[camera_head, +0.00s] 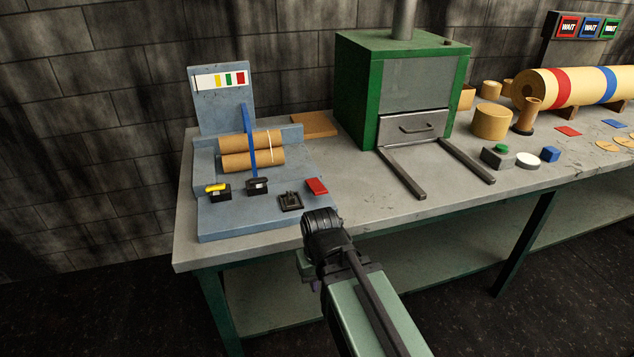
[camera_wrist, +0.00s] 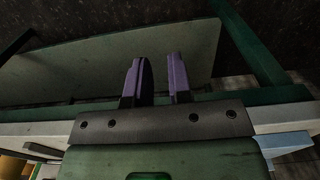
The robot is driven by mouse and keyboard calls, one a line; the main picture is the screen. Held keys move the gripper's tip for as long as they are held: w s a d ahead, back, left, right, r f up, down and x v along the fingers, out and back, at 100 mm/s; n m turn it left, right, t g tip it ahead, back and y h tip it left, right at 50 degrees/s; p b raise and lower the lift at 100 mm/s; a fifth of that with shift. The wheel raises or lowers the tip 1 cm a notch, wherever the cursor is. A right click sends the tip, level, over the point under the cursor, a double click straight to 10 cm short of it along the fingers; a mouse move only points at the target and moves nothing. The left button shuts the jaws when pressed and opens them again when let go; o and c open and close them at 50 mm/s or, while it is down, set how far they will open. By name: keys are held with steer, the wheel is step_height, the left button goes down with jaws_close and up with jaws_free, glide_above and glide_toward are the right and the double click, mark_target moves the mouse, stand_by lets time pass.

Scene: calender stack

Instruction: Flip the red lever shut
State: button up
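The red lever (camera_head: 316,186) lies folded out beside its black frame (camera_head: 290,201), at the right end of the blue-grey stand. The frame's top is uncovered. A yellow lever (camera_head: 217,187) lies over its black block, and a blue lever (camera_head: 249,143) stands upright behind another black block (camera_head: 257,187). My gripper is mostly hidden by my arm in the head view, in front of the bench edge and below the red lever. In the wrist view my gripper (camera_wrist: 158,78) shows two purple fingers apart, with nothing between them. The red lever is not seen there.
Two brown rolls (camera_head: 252,149) lie on the stand behind the levers. A green oven (camera_head: 402,90) with two forward rails (camera_head: 404,174) stands right of it. The grey bench top (camera_head: 350,210) is clear in front. A lower shelf (camera_wrist: 120,60) shows in the wrist view.

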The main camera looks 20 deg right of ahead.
steer(key=r+p, duration=0.2)
steer(key=w+d+r+p, duration=0.1)
steer(key=r+p, duration=0.1)
steer(key=r, duration=0.1)
steer(key=w+r+p, duration=0.1)
steer(key=r+p, duration=0.1)
steer(key=r, duration=0.1)
steer(key=shift+w+d+r+p, duration=0.1)
steer(key=shift+d+p, duration=0.05)
steer(key=shift+p, duration=0.25)
jaws_close()
steer(key=w+d+r+t+p, duration=0.1)
steer(key=w+d+r+p, duration=0.2)
steer(key=w+r+p, duration=0.5)
steer(key=w+d+r+t+p, duration=0.1)
steer(key=w+d+r+p, duration=0.2)
steer(key=w+r+p, duration=0.4)
steer(key=w+r, duration=0.1)
steer(key=w, duration=0.4)
steer(key=shift+d+p, duration=0.2)
steer(key=shift+p, duration=0.15)
